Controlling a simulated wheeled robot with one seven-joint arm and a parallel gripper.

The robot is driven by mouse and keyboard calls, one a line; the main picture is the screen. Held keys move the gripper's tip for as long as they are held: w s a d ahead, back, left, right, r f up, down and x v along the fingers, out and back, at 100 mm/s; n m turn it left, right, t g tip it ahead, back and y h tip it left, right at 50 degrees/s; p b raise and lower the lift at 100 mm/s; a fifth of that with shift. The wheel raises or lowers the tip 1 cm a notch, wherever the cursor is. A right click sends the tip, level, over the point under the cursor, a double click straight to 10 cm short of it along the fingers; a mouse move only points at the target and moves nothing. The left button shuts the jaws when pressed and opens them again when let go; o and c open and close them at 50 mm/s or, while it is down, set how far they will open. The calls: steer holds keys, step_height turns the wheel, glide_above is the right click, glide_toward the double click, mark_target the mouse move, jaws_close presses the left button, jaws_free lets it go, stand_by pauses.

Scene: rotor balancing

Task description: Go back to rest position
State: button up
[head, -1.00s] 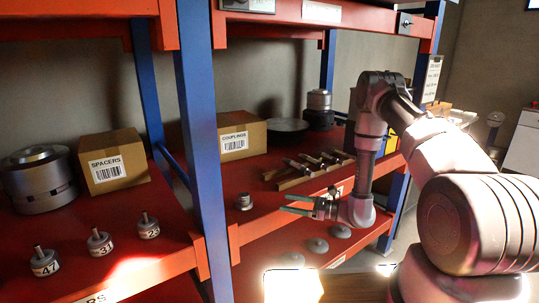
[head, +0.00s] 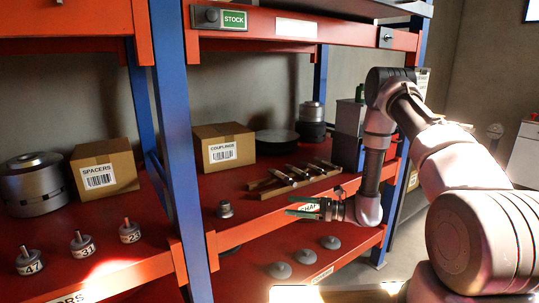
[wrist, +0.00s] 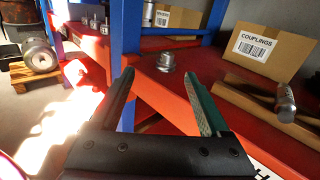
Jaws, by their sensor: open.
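My gripper (head: 301,208) is open and empty, in front of the edge of the red shelf (head: 262,203) in the head view. In the wrist view my gripper (wrist: 160,95) shows its two fingers spread, with nothing between the tips. A small metal part (head: 225,209) stands on the shelf to the left of the fingertips, apart from them. It also shows beyond the fingers in the wrist view (wrist: 166,62).
A couplings box (head: 224,148) and several shafts on a wooden rack (head: 290,178) stand on the shelf. A blue post (head: 180,140) separates it from the bay with a spacers box (head: 104,168) and numbered parts (head: 82,245). Grey discs (head: 330,242) lie on the lower shelf.

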steer(key=s+d+r+n+g+h, duration=0.1)
steer(key=s+r+n+g+h, duration=0.25)
steer(key=r, duration=0.75)
steer(key=s+d+r+n+g+h, duration=0.1)
steer(key=s+r+n+g, duration=0.2)
steer(key=s+r+n, duration=0.5)
steer(key=s+d+r+n+t+h, duration=0.2)
steer(key=s+d+r+t+h, duration=0.3)
steer(key=d+r, duration=0.2)
steer(key=s+d+r+n+t+h, duration=0.2)
steer(key=s+d+r+t+h, duration=0.3)
steer(key=r, duration=0.7)
steer(key=shift+s+d+r+h, duration=0.2)
steer(key=shift+s+d+h, duration=0.25)
steer(key=shift+s+d, duration=0.5)
steer(key=shift+w+d, duration=0.15)
steer(key=shift+w, duration=0.05)
